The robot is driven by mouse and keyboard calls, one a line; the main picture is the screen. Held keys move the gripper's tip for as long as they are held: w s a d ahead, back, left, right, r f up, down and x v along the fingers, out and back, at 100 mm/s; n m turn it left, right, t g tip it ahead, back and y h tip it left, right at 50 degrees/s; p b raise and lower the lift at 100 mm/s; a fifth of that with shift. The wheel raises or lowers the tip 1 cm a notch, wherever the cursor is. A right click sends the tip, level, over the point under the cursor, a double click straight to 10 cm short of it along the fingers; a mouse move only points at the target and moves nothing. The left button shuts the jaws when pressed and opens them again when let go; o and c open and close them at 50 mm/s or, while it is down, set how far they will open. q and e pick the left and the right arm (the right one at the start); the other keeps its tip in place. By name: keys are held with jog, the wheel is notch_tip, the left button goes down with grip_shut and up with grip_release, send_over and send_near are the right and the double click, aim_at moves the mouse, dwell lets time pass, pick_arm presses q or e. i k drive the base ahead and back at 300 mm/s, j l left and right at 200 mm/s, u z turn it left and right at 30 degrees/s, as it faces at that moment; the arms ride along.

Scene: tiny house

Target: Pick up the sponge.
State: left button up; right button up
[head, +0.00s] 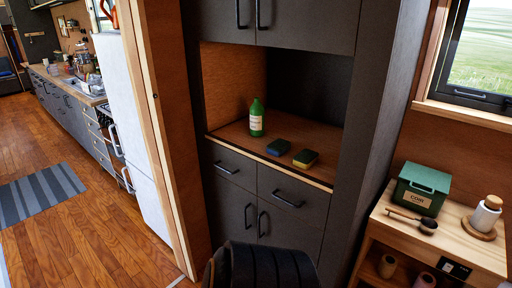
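Two small sponges lie flat on the wooden shelf (240,137) of the dark cabinet niche, near its front edge. The left sponge (278,147) looks blue with a dark top. The right sponge (305,159) looks yellow with a dark green top. They lie close together with a small gap. Neither of my grippers shows in the head view, so I cannot see their state.
A green bottle (257,118) stands on the shelf left of the sponges. Upper cabinet doors (308,20) overhang the niche, with drawers (232,168) below. A black ribbed object (262,266) rises in front. At right, a wooden stand (446,238) holds a green box (421,189).

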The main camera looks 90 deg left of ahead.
aim_at(279, 146)
jog(key=u, duration=2.1)
jog(key=i+j, duration=0.15)
jog(key=j, duration=0.25)
jog(key=i+j, duration=0.15)
jog(key=j, duration=0.2)
jog(key=i+j, duration=0.1)
jog(key=j, duration=0.3)
jog(key=i+z, duration=0.05)
